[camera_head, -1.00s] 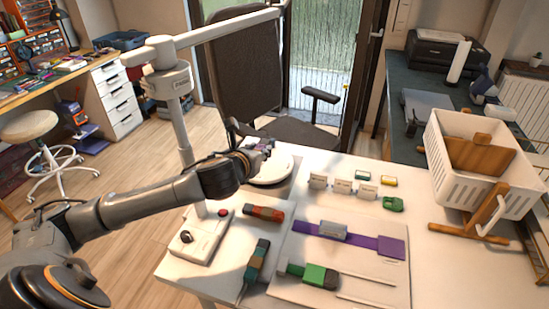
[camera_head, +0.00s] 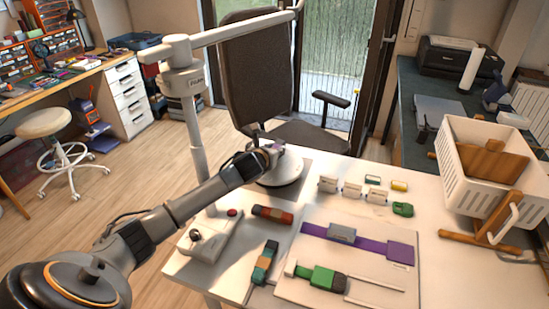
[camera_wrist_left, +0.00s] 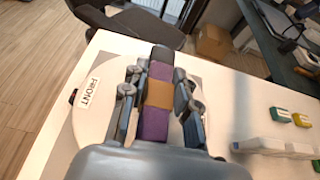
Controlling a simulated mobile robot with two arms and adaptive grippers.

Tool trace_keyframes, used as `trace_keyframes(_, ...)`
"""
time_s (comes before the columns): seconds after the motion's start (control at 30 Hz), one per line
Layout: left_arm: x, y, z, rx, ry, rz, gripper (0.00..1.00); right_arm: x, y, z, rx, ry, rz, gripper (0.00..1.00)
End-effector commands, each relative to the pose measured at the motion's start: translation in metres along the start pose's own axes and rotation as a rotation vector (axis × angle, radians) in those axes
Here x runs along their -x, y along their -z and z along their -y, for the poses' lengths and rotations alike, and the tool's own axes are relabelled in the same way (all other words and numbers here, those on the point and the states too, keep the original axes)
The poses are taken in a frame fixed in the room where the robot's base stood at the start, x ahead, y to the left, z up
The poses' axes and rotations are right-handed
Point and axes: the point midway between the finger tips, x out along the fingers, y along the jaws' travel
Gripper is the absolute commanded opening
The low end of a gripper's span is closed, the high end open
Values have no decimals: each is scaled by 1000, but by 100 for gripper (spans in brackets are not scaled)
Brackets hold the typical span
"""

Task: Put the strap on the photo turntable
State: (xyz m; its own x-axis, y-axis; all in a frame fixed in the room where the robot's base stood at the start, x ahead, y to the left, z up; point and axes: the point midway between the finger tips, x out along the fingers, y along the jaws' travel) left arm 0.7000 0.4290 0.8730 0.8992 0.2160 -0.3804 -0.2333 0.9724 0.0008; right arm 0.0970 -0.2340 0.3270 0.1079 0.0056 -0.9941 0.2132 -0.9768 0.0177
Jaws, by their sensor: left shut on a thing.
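The photo turntable is a round white disc (camera_head: 286,171) at the back left of the white table. It also shows in the left wrist view (camera_wrist_left: 90,118), with a "FRONT" label. My left gripper (camera_head: 270,150) is over the turntable's back left part in the head view. In the left wrist view its fingers (camera_wrist_left: 160,100) are shut on the strap (camera_wrist_left: 154,124), a purple piece with an orange band and a dark far end. The strap lies over the disc in that view. Whether it touches the disc is hard to tell. My right gripper is out of view.
A white lamp post (camera_head: 196,125) stands left of the turntable, by a control box (camera_head: 209,238). Red (camera_head: 272,214) and green-orange (camera_head: 264,262) bundles lie nearer. A board (camera_head: 330,265) with a purple strip (camera_head: 372,244) is at front right. A white basket (camera_head: 462,170) stands far right.

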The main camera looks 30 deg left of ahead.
Motion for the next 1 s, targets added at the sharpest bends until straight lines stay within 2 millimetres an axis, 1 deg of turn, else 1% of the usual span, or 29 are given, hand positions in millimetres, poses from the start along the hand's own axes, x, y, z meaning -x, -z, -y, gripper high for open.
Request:
trace_keyframes(0.03,-3,12,2,4,2,-7,0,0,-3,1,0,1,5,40)
trace_keyframes(0.17,-8,25,1,3,2,-5,0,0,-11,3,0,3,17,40)
trace_keyframes(0.3,-9,26,1,0,1,-1,0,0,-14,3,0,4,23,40)
trace_keyframes(0.57,-10,29,1,-2,1,-2,0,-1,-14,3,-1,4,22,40)
trace_keyframes(0.6,-10,29,1,-2,1,-2,33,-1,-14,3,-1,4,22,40)
trace_keyframes(0.7,-10,29,1,-1,1,-2,52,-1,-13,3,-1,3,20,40)
trace_keyframes(1.0,-10,28,1,0,1,-2,52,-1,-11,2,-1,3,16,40)
